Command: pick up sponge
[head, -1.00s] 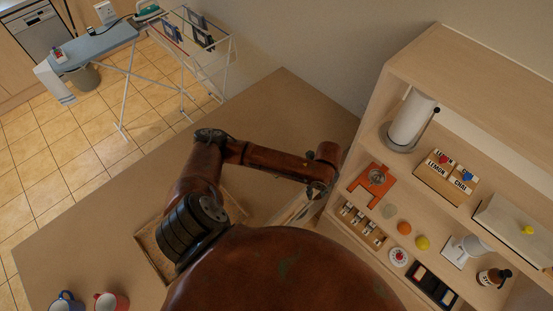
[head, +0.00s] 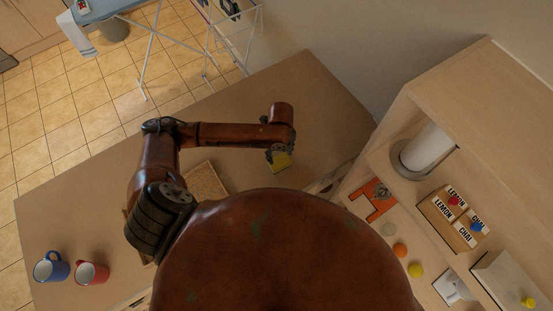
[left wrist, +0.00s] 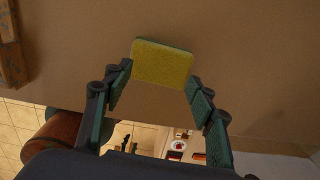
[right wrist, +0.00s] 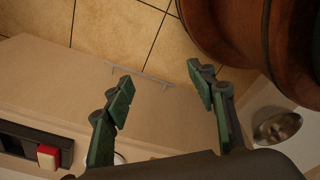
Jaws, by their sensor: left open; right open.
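The sponge (head: 281,161) is yellow with a green layer and lies on the brown counter near my left gripper (head: 277,152). In the left wrist view the sponge (left wrist: 162,64) shows its yellow face, just ahead of and between the open fingers of my left gripper (left wrist: 158,88). The fingers stand apart on either side of its lower edge, and I cannot tell whether they touch it. My right gripper (right wrist: 163,92) is open and empty in the right wrist view, in front of a pale cabinet. The right gripper does not show in the head view.
A blue mug (head: 51,267) and a red mug (head: 91,272) stand at the counter's left. A cork-coloured board (head: 206,183) lies left of the sponge. The wooden shelf (head: 450,110) on the right holds a paper roll (head: 428,147) and tea boxes (head: 453,217).

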